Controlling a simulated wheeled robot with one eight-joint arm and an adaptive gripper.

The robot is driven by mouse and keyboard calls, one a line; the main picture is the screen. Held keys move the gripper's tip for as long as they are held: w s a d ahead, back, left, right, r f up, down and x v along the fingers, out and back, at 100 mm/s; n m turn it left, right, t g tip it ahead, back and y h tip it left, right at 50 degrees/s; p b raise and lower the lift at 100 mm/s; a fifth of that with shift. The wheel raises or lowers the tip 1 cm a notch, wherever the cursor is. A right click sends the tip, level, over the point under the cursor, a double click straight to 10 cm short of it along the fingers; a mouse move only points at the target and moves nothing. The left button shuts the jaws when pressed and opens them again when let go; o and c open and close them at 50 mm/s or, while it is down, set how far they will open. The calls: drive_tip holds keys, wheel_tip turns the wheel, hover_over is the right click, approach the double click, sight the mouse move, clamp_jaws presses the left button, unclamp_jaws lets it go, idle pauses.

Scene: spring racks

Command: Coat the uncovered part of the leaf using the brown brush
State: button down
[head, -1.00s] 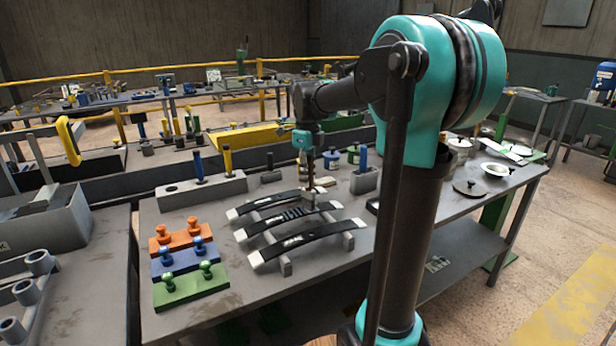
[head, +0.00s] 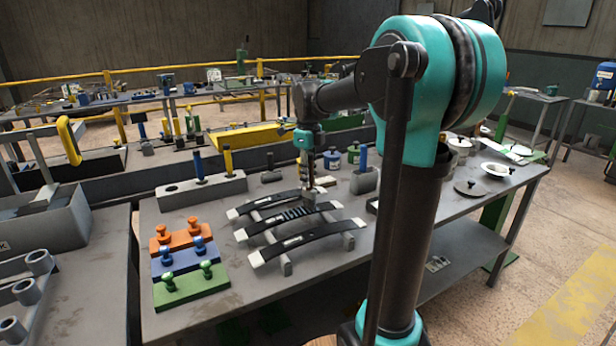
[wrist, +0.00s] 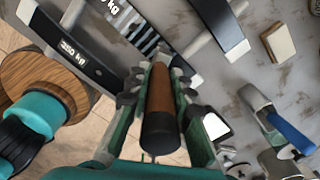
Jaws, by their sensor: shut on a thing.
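Three curved dark leaves lie side by side on a low grey rack (head: 286,268). The middle leaf (head: 268,224) has a band of light and dark stripes (head: 292,214) along its middle; the band also shows in the wrist view (wrist: 140,40). The near leaf (head: 325,232) and far leaf (head: 260,205) look evenly black between pale ends. My gripper (head: 308,172) is over the right part of the middle leaf. It is shut on the brown brush (wrist: 159,100), whose handle sits between the fingers. The brush's bristle end is low by the leaf; contact is unclear.
Orange, blue and green knobbed blocks (head: 190,283) stand left of the rack. A grey holder (head: 200,190) with blue and yellow handles stands behind. A small pale block (wrist: 279,41) and a blue-handled tool (wrist: 290,130) lie right of the leaves.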

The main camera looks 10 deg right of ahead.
drive_tip(key=shift+w+d+f, duration=0.1)
drive_tip(key=shift+w+d, duration=0.2)
drive_tip(key=shift+d, duration=0.5)
wheel_tip(320, 180, up, 6)
idle(0.3)
drive_tip(key=shift+r, duration=1.5)
